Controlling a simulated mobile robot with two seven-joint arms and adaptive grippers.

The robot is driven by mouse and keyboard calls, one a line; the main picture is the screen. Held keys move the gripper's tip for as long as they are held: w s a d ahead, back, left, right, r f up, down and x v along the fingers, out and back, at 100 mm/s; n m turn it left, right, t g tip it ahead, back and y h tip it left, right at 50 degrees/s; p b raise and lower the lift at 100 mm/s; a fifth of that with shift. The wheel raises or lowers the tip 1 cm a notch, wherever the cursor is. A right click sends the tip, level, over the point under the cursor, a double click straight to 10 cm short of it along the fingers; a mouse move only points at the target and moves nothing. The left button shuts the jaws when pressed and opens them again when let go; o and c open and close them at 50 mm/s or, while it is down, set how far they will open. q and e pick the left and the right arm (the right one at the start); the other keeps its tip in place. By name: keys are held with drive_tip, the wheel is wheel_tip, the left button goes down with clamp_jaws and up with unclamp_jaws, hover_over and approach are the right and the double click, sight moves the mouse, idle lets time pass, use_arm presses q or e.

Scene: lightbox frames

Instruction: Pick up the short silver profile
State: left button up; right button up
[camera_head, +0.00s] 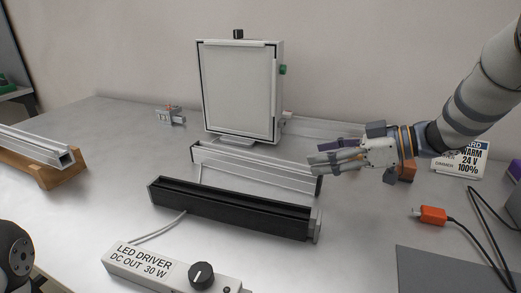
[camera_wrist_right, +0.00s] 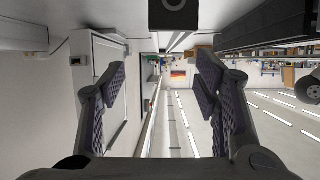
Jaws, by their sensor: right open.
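A silver profile (camera_head: 235,170) lies on the grey table behind a black profile (camera_head: 230,208) and in front of the lightbox. Its right end is close to my right gripper (camera_head: 322,161), which comes in from the right with its fingers pointing left. I cannot tell whether the fingers touch the profile. In the right wrist view my right gripper (camera_wrist_right: 163,76) has its two dark padded fingers wide apart, with nothing held between them. Another silver profile (camera_head: 35,146) rests on a wooden stand at the left. My left gripper does not show.
The lightbox (camera_head: 238,92) stands upright at the back. A white LED driver box (camera_head: 160,268) with a black knob lies in front. An orange connector (camera_head: 432,215) with a dark cable and a sign card (camera_head: 462,158) are at the right. A small metal bracket (camera_head: 171,116) sits at the back left.

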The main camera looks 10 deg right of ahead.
approach(271, 162)
drive_tip(key=x, duration=0.3)
drive_tip(key=shift+w+f+b, duration=0.2)
drive_tip(key=shift+f+b, duration=0.1)
drive_tip(key=shift+f, duration=0.05)
drive_tip(key=shift+w+a+f, duration=0.2)
drive_tip(key=shift+w+a, duration=0.25)
drive_tip(key=shift+a, duration=0.1)
drive_tip(key=x, duration=0.4)
drive_tip(key=shift+a, duration=0.25)
drive_tip(key=shift+w+a, duration=0.1)
drive_tip(key=shift+r, duration=0.15)
drive_tip(key=shift+c, duration=1.4)
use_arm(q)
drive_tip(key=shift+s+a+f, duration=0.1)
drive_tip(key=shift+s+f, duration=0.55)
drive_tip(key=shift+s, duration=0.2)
use_arm(e)
clamp_jaws()
